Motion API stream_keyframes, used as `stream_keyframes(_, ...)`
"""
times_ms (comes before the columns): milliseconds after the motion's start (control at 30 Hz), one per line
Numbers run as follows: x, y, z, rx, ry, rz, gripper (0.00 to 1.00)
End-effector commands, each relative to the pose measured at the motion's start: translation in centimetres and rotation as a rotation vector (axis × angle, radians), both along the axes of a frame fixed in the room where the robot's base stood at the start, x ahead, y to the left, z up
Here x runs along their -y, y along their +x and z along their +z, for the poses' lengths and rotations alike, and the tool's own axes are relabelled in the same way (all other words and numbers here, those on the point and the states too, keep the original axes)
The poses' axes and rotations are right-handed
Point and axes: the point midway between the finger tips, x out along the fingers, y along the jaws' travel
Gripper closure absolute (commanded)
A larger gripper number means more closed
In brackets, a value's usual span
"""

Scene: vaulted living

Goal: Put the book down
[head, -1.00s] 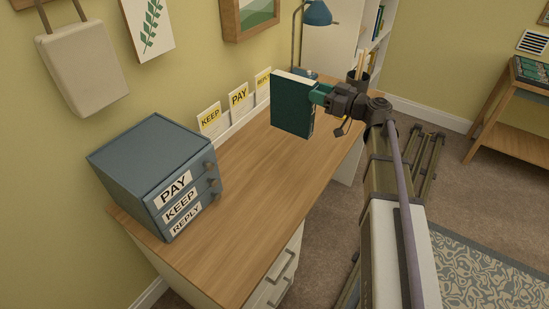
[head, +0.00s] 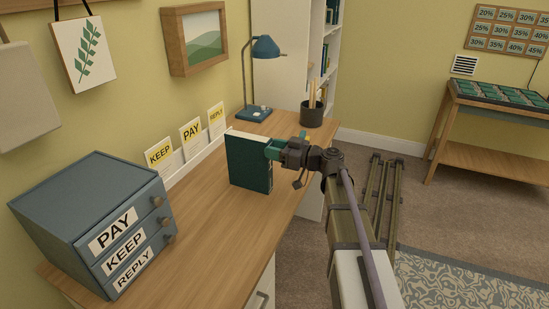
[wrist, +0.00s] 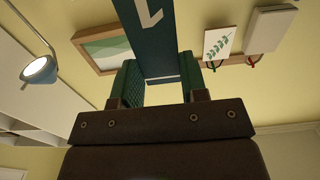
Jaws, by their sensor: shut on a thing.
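The dark green book (head: 249,162) stands upright over the wooden desk (head: 202,212). Its lower edge is at or close to the desktop; I cannot tell whether it touches. My gripper (head: 273,149) is shut on the book's right-hand edge. In the wrist view, the book (wrist: 158,40) stands between the two green finger pads of my gripper (wrist: 160,82), with a white mark on its spine.
A blue-grey drawer box (head: 92,222) labelled PAY, KEEP and REPLY stands at the desk's left. Card slots (head: 190,143) line the wall behind the book. A blue lamp (head: 253,112) and a dark pen cup (head: 311,114) stand at the far end. The desktop between box and book is clear.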

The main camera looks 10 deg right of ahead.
Motion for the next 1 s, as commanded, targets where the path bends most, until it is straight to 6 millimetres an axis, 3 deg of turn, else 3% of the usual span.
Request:
stream_keyframes(233, 0.0, 0.0, -0.1, 0.0, 0.0, 0.0, 1.0)
stream_keyframes(267, 0.0, 0.0, -0.1, -0.001, -0.002, 0.0, 0.58)
stream_keyframes(500, 0.0, 0.0, 0.0, -0.001, -0.002, 0.0, 0.35)
stream_keyframes(800, 0.1, -0.1, 0.5, -0.001, -0.002, 0.0, 0.35)
stream_keyframes(1000, 3.3, -2.6, 0.3, -0.001, -0.002, -0.004, 0.35)
